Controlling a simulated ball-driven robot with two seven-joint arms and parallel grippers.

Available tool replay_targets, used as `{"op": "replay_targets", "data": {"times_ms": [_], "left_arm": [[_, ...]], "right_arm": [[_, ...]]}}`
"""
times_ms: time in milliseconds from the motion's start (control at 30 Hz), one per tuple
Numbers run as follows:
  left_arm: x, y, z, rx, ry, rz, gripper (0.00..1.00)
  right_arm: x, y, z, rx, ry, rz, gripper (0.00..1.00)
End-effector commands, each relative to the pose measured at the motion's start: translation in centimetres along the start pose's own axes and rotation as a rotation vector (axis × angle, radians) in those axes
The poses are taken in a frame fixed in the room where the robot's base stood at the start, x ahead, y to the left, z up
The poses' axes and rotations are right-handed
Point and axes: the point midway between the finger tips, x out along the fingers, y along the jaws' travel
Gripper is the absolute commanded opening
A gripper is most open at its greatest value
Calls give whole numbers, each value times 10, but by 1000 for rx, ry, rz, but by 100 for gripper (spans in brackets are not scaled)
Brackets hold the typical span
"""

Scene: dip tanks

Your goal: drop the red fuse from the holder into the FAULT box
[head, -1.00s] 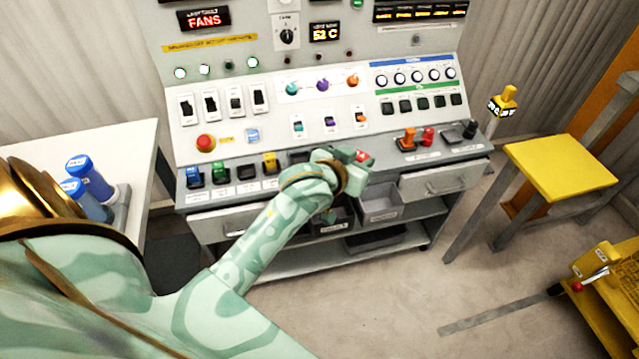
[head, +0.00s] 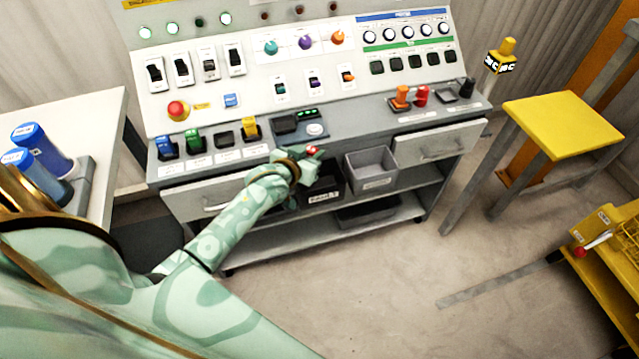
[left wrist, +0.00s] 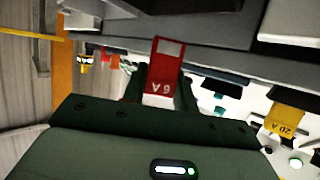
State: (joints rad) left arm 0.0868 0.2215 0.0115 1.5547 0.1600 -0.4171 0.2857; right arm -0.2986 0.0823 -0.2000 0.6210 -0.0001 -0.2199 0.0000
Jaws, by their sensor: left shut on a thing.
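My left gripper (head: 308,156) is shut on the red fuse (head: 313,149), held in front of the console's front edge, above the black box. In the left wrist view the red fuse (left wrist: 163,68) sits between the fingers, marked 6 A. The fuse holder row on the console has a blue fuse (head: 166,146), a green fuse (head: 194,140), an empty-looking black slot (head: 223,139) and a yellow fuse (head: 250,127). A black box (head: 323,196) with a white label hangs below my gripper, partly hidden by it. A grey box (head: 371,183) stands to its right. I cannot read either label surely.
Drawers (head: 438,146) and a lower shelf (head: 300,238) are under the console. A white table (head: 105,130) with blue bottles (head: 42,149) is at left. A yellow stool (head: 563,125) is at right.

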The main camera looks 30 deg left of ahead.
Motion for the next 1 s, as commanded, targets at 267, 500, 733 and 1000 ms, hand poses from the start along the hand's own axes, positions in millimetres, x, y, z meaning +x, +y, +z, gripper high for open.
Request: {"op": "replay_targets", "data": {"times_ms": [267,500,733,1000], "left_arm": [[5,0,11,-1,2,0,6],[4,0,10,0,2,0,54],[4,0,10,0,1,0,54],[-29,0,6,-1,2,0,54]], "right_arm": [[14,-7,4,1,-11,-11,36],[13,-7,5,1,-12,-11,36],[13,-5,6,1,-13,-8,36],[-4,-1,1,1,0,0,36]]}}
